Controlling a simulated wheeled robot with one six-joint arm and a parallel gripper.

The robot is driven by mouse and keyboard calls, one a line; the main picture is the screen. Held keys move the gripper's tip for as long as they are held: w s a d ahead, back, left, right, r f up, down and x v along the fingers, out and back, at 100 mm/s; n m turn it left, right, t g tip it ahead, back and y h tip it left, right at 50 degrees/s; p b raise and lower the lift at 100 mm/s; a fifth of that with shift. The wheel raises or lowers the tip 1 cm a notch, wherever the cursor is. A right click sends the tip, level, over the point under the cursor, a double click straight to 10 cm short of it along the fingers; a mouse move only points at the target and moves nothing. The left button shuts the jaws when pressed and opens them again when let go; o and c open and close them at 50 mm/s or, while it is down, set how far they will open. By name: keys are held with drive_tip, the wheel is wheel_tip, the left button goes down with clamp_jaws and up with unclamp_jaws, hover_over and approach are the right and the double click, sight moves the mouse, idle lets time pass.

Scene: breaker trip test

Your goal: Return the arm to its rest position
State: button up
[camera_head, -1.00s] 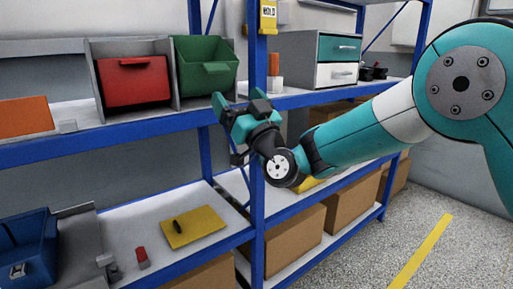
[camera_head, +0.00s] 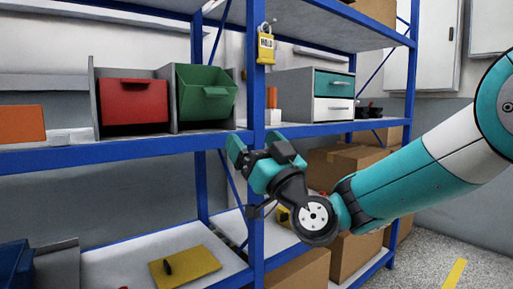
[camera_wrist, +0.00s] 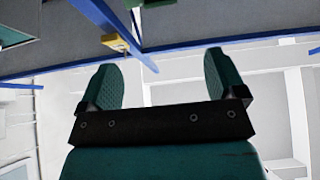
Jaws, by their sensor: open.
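My gripper (camera_head: 262,147) is at the end of my teal and white arm, in front of the blue shelf post and just below the middle shelf's front edge. In the wrist view its two teal fingers (camera_wrist: 163,80) stand wide apart with nothing between them. In the head view the arm reaches in from the right, bent at the wrist. Part of the post and lower shelf is hidden behind the gripper and wrist.
Blue shelving (camera_head: 140,149) holds a red bin (camera_head: 134,100), a green bin (camera_head: 206,93) and a drawer unit (camera_head: 300,93). A yellow padlock tag (camera_head: 266,47) hangs on the post. A yellow plate (camera_head: 186,267) lies on the lower shelf. Floor shows at lower right.

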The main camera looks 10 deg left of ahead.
drive_tip(key=s+d+f+g+h, duration=0.4)
drive_tip(key=s+d+f+g, duration=0.25)
drive_tip(key=s, duration=0.25)
drive_tip(key=s+d+f+m+g+h, duration=0.1)
drive_tip(key=s+d+f+g+h, duration=0.3)
drive_tip(key=s+d+f+g, duration=0.4)
drive_tip(key=s+d+f+g+h, duration=0.4)
drive_tip(key=s+d+h, duration=0.15)
drive_tip(key=s, duration=0.55)
wheel_tip(320, 180, up, 24)
drive_tip(key=p, duration=2.4)
drive_tip(key=shift+d+f+m+y, duration=0.25)
drive_tip(key=shift+d+m+y, duration=0.05)
drive_tip(key=shift+d+y, duration=0.1)
